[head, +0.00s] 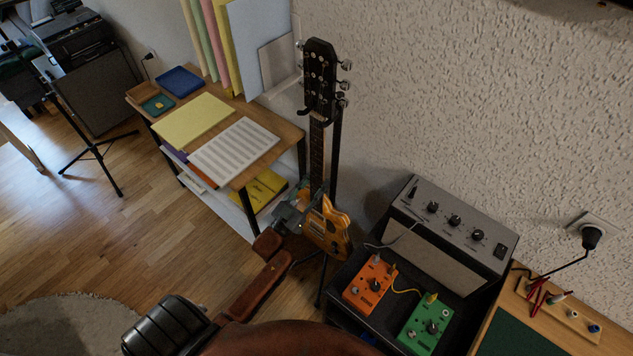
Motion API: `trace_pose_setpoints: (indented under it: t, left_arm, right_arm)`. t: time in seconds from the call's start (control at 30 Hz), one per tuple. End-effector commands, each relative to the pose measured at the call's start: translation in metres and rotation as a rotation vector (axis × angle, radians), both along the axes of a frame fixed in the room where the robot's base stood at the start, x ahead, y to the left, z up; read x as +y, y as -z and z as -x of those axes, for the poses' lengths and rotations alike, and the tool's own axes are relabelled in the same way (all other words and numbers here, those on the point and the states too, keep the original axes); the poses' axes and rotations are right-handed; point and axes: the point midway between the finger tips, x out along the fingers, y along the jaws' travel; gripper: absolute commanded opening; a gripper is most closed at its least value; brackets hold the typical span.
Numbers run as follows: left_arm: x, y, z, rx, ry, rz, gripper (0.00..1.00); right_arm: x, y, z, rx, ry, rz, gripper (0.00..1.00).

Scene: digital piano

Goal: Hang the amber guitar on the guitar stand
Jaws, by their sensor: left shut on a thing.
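The amber guitar (328,232) is upright in the middle of the head view, with its dark headstock (320,75) at the top. The guitar stand (336,150) is a black pole just behind the guitar's neck, with part of a leg low down beside the body. The headstock is at the top of the stand; I cannot tell whether the stand bears the guitar. My left gripper (306,208) is shut on the guitar near where the neck meets the body. Its fingertips are partly hidden. My right gripper is not in view.
A wooden shelf table (287,139) with papers stands left of the guitar. To the right, a grey amplifier (456,227), an orange pedal (370,286) and a green pedal (426,325) sit close by. The textured wall is behind. Open wooden floor lies at the left.

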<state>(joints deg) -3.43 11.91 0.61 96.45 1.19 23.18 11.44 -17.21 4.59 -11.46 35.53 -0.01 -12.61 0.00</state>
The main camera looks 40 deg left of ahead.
Motion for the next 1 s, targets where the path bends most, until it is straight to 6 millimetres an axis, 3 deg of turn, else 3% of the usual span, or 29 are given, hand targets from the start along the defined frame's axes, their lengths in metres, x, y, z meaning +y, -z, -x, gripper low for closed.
trace_pose_setpoints:
  t: [0.03,0.87,0.9,1.0]
  left_arm:
    - [-0.0010,-0.0110,-0.0007,-0.022,0.003,-0.002,0.00]
    - [-0.0009,-0.0078,-0.0007,-0.022,0.003,-0.002,0.00]
    - [-0.0009,-0.0075,-0.0007,-0.022,0.003,-0.002,0.36]
    - [-0.0009,-0.0063,-0.0005,-0.019,0.003,-0.003,0.43]
  right_arm:
    - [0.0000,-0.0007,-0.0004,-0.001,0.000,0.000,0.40]
    - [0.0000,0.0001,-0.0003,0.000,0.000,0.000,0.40]
    - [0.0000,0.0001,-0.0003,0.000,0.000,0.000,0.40]
    - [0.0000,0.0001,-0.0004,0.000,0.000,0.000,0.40]
